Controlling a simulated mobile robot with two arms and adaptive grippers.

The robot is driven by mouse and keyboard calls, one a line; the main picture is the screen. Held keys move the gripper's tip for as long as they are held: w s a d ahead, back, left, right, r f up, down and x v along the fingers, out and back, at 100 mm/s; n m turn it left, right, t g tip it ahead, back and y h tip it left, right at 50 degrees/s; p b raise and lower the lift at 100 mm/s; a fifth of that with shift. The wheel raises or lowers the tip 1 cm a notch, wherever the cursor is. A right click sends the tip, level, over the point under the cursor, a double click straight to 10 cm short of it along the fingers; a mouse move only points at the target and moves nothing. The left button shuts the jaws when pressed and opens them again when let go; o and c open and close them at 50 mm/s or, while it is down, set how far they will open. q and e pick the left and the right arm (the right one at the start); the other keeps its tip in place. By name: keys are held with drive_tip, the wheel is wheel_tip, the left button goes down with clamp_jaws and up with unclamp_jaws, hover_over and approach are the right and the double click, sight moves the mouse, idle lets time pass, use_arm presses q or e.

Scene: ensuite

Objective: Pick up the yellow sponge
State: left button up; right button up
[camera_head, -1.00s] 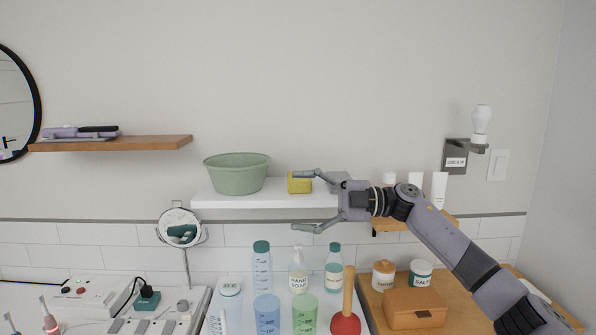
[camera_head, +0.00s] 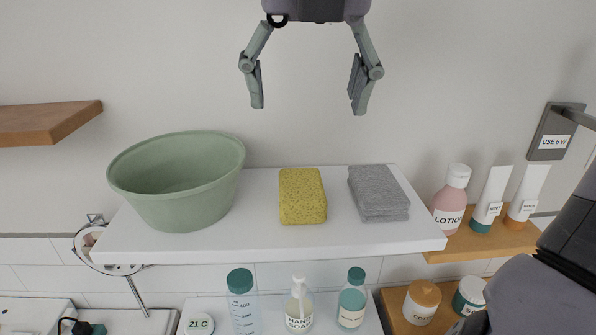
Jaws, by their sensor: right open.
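The yellow sponge (camera_head: 302,197) lies on the white wall shelf (camera_head: 270,243), between a green basin and a folded grey cloth. My right gripper (camera_head: 308,103) hangs from the top of the head view with its fingers pointing down. It is open and empty, above the sponge and apart from it. The whole upper side of the sponge shows. My left gripper is not in view.
The green basin (camera_head: 178,185) stands left of the sponge, and the grey cloth (camera_head: 378,193) lies to its right. A lotion bottle (camera_head: 450,200) and tubes stand on a wooden shelf at right. Bottles (camera_head: 298,305) stand below the white shelf.

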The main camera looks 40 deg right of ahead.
drive_tip(key=p, duration=0.2)
approach(301, 184)
drive_tip(key=x, duration=0.4)
drive_tip(key=shift+d+f+p, duration=0.15)
drive_tip(key=shift+d+p, duration=0.15)
drive_tip(key=shift+w+d+f, duration=0.1)
drive_tip(key=shift+w+f, duration=0.1)
drive_tip(key=shift+f, duration=0.3)
drive_tip(key=shift+f+p, duration=0.2)
drive_tip(key=shift+p, duration=0.2)
drive_tip(key=p+x, duration=0.2)
drive_tip(key=x, duration=0.3)
drive_tip(key=shift+w+r, duration=0.1)
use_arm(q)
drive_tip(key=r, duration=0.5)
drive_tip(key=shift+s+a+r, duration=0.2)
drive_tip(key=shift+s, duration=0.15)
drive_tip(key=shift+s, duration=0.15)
use_arm(e)
drive_tip(key=shift+a, duration=0.25)
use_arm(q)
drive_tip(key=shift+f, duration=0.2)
use_arm(e)
drive_tip(key=shift+d, duration=0.1)
use_arm(q)
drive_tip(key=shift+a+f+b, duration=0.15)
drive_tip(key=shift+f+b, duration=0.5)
drive_tip(key=shift+b, duration=0.15)
use_arm(e)
drive_tip(key=shift+f, duration=0.2)
